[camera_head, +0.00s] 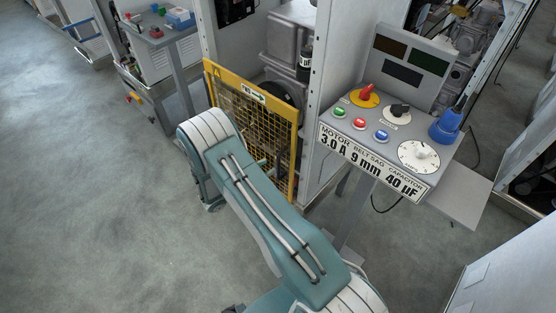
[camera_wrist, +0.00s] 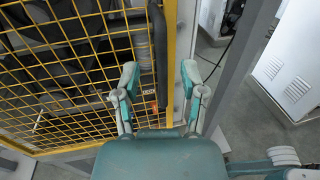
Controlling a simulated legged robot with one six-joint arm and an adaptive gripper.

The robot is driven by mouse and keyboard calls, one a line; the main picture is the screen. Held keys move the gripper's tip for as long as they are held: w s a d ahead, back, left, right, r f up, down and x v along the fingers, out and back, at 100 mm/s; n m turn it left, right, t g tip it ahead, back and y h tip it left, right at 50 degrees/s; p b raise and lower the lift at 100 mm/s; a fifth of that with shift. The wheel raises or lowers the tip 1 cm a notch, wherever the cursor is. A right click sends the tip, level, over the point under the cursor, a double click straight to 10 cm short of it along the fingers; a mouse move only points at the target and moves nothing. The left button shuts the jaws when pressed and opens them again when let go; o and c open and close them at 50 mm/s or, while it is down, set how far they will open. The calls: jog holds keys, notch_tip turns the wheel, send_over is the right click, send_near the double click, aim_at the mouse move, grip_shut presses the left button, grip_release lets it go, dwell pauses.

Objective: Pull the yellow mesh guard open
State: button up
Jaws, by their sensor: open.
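The yellow mesh guard (camera_head: 228,98) stands upright across the front of a machine bay, left of centre in the head view, and looks shut. A label with a green arrow (camera_head: 253,93) sits on its top bar. In the wrist view the guard's mesh (camera_wrist: 84,47) fills the left half. A dark upright handle (camera_wrist: 159,55) runs near its right edge. My gripper (camera_wrist: 160,72) is open, one finger to each side of the handle's lower part in the picture. I cannot tell whether either finger touches it. In the head view my arm hides the gripper.
A control panel (camera_head: 348,134) with colored buttons and dials stands right of the guard. A grey cabinet post (camera_head: 322,85) rises between them. A small bench (camera_head: 165,35) with boxes stands at the back left. The floor (camera_head: 80,190) at left is clear.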

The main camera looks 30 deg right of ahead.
jog(key=d, duration=0.5)
jog(key=shift+w, duration=0.4)
jog(key=shift+c, duration=0.4)
grip_shut()
